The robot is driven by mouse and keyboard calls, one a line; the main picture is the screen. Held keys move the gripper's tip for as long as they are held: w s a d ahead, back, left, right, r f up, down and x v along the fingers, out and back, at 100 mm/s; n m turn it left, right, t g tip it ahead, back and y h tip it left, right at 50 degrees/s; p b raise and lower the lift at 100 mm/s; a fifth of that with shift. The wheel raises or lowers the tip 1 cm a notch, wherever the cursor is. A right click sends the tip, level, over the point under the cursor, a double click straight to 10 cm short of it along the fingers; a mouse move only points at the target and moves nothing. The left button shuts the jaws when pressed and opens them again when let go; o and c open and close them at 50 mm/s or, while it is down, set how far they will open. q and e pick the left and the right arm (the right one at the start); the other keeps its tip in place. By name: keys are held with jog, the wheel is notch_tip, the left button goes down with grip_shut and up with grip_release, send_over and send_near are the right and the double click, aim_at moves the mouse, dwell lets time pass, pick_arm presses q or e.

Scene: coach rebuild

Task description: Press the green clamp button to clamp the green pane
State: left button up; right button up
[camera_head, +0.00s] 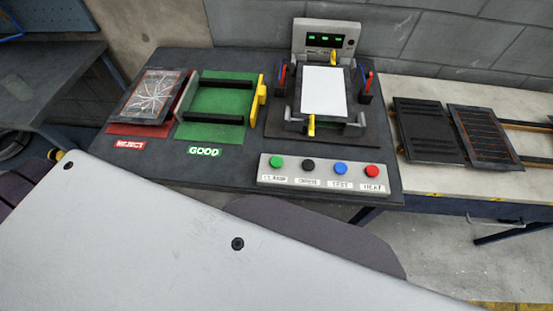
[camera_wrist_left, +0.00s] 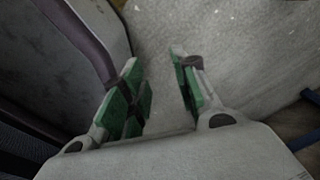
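The green clamp button (camera_head: 277,162) is the leftmost on a pale button box (camera_head: 325,175) at the table's front edge. Its label appears to read CLAMP. Nothing touches or covers it. Behind it, a test fixture (camera_head: 270,125) holds a flat pane (camera_head: 324,88) that looks white, not green, with yellow tabs at its front and back edges. Whether it is clamped I cannot tell. My left gripper (camera_wrist_left: 154,62) shows in the left wrist view, its green-padded fingers apart and empty over grey floor. It is not in the head view. My right gripper is in neither view.
Black, blue (camera_head: 340,168) and red (camera_head: 372,171) buttons share the box. A cracked panel (camera_head: 152,95) lies on the red REJECT mat. A green GOOD area (camera_head: 215,130) has black rails and a yellow stop. Dark panels (camera_head: 428,128) lie at right. My pale body part fills the foreground.

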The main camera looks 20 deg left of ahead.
pick_arm(q)
jog(key=shift+w, duration=0.15)
grip_shut()
jog(key=shift+s, duration=0.2)
dwell(0.8)
